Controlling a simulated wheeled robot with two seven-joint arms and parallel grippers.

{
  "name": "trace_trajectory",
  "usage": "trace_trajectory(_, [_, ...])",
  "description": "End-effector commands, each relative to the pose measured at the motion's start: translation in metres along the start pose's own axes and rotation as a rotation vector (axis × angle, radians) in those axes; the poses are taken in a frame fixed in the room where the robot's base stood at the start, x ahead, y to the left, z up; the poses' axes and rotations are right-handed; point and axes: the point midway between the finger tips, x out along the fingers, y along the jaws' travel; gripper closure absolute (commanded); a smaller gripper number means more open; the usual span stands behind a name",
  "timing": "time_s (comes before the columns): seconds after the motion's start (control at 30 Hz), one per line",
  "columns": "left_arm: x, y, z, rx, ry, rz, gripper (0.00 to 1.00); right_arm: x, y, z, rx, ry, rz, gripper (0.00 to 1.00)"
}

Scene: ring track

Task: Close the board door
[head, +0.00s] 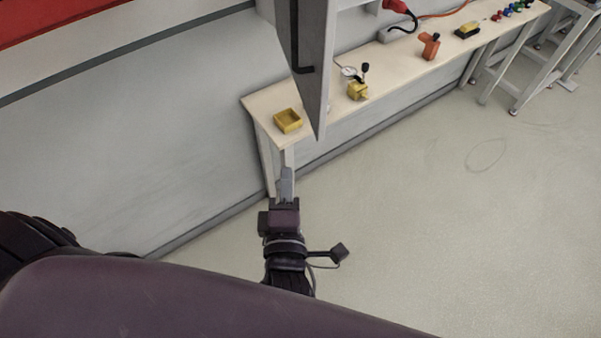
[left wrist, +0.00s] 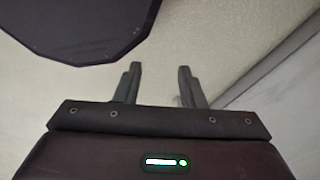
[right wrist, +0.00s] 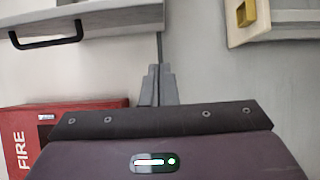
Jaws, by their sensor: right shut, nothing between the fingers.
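The board door (head: 314,45) is a grey panel standing open at the top middle of the head view, seen nearly edge-on. Its black handle (head: 305,69) is on its left face. In the right wrist view a light panel (right wrist: 120,15) with a black bar handle (right wrist: 46,40) shows at the upper left. My right gripper (head: 287,172) is shut and empty, below the door's lower corner in the head view and apart from it in the picture. Its fingers also show in the right wrist view (right wrist: 158,72). My left gripper (left wrist: 160,68) is open and empty, seen only in the left wrist view.
A narrow workbench (head: 262,100) runs along the wall behind the door, with a yellow bin (head: 288,121), a yellow tool (head: 358,91) and an orange tool (head: 430,46). A red FIRE box (right wrist: 75,125) shows in the right wrist view.

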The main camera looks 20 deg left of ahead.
Motion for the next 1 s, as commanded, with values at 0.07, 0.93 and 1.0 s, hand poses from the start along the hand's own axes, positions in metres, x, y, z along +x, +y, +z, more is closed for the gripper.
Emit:
trace_trajectory(0.07, [-0.007,-0.002,-0.001,-0.001,0.001,-0.003,0.64,0.015,0.004,0.0,0.0,-0.002,0.003,1.0])
trace_trajectory(0.93, [-0.051,-0.001,0.005,0.001,-0.016,0.0,0.64,0.096,-0.001,0.039,0.002,0.002,-0.001,1.0])
trace_trajectory(1.0, [-0.051,0.0,0.005,0.002,-0.016,0.001,0.64,0.096,-0.001,0.039,0.002,0.002,-0.001,1.0])
